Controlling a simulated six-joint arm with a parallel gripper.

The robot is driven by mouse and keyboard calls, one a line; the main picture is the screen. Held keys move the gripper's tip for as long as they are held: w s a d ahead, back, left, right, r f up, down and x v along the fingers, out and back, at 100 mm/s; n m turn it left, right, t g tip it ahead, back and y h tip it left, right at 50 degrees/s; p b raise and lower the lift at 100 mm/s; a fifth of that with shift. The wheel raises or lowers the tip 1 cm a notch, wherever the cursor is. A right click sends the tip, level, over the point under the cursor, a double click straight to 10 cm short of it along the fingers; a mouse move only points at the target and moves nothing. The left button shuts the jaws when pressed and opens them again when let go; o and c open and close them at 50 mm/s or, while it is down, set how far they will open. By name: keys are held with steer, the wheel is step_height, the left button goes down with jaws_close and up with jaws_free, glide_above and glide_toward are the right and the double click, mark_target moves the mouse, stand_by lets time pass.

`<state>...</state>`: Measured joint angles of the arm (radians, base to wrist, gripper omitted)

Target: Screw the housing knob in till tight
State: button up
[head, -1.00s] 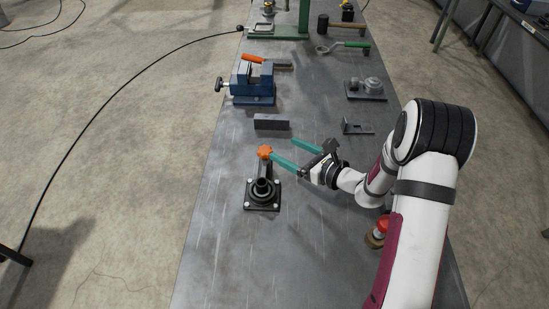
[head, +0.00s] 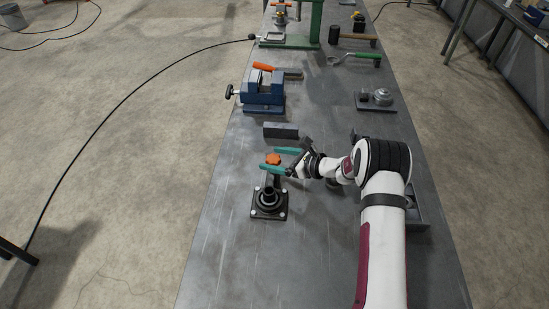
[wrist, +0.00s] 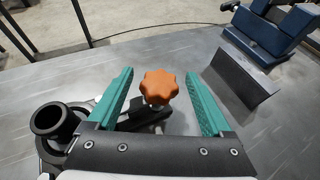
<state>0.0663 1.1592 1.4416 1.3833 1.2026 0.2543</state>
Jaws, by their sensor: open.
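The housing knob is an orange lobed knob (head: 273,158) standing on the black bearing housing (head: 268,204), which sits on a square base bolted to the table. In the wrist view the knob (wrist: 159,86) lies between my gripper's two teal fingers, with a gap on either side. My gripper (head: 274,160) is open and empty, its fingers on either side of the knob. Below the knob, a short metal stem shows in the wrist view. The housing's round collar (wrist: 55,122) is at the left there. The thread itself is hidden.
A dark angled block (head: 281,131) stands just behind the knob; it also shows in the wrist view (wrist: 243,80). A blue vise (head: 262,92) is farther back. A pulley part (head: 378,98) lies at the right. The table's left front is clear.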

steer(key=shift+a+f, duration=0.1)
steer(key=shift+a, duration=0.05)
jaws_close()
stand_by(0.4)
steer(key=shift+m+t, duration=0.3)
steer(key=shift+t, duration=0.1)
steer(key=m+t+h, duration=0.3)
steer(key=m, duration=0.1)
steer(key=shift+s+a+t+h, duration=0.1)
steer(key=shift+t+h, duration=0.2)
steer(key=shift+m+t+h, duration=0.7)
steer(key=shift+m+h, duration=0.5)
steer(key=shift+m, duration=0.1)
